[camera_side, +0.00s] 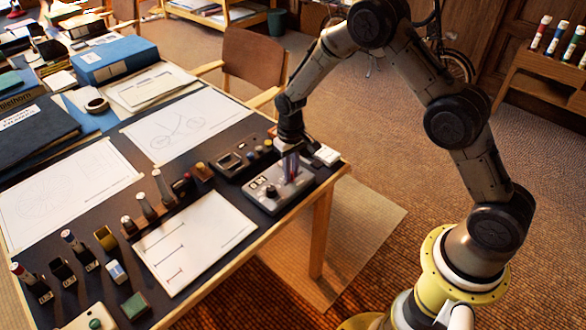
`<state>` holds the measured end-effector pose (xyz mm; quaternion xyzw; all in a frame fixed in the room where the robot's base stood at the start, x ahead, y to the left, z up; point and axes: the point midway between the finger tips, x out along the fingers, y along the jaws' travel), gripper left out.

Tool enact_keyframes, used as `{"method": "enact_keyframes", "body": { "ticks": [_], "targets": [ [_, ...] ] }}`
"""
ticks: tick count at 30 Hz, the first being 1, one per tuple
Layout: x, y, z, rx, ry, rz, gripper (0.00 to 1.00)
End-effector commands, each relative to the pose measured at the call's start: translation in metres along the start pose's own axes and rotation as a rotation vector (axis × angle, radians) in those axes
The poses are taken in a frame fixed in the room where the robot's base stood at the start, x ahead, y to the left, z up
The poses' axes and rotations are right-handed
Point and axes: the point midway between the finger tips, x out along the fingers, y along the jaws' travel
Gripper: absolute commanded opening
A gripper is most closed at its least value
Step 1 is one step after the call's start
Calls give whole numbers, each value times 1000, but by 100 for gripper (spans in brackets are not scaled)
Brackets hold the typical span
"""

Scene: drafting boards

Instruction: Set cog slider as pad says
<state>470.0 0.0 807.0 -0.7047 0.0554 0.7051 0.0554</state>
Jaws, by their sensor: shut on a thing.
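A grey control box (262,202) sits at the right end of the dark table, with a black-and-white label and a round dark knob on top. My gripper (290,178) points down at the right part of this box. Its fingers are shut on a small part there, which looks like the slider knob; the fingers mostly hide it. The slider's exact position and any cog mark are too small to read. A white pad or sheet (205,235) with several short ruled lines and small marks lies at the front of the table; its meaning is not readable.
A second dark device (232,163) with coloured knobs stands just behind the grey box. A small white box (327,155) is to its right. Several stamps and holders line the pad's left and back edges. Drawing sheets (180,125) and a blue binder (115,60) lie farther back.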

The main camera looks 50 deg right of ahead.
Motion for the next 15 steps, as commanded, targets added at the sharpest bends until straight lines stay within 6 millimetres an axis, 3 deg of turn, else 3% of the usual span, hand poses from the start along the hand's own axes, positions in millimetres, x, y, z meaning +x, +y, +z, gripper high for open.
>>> {"method": "enact_keyframes", "body": {
  "ticks": [1, 6, 15],
  "targets": [
    [-1, 0, -1, 0, 2, 0, 20],
    [-1, 0, -1, 0, 2, 0, 50],
    [-1, 0, 0, 0, 1, 0, 50]
  ]
}}
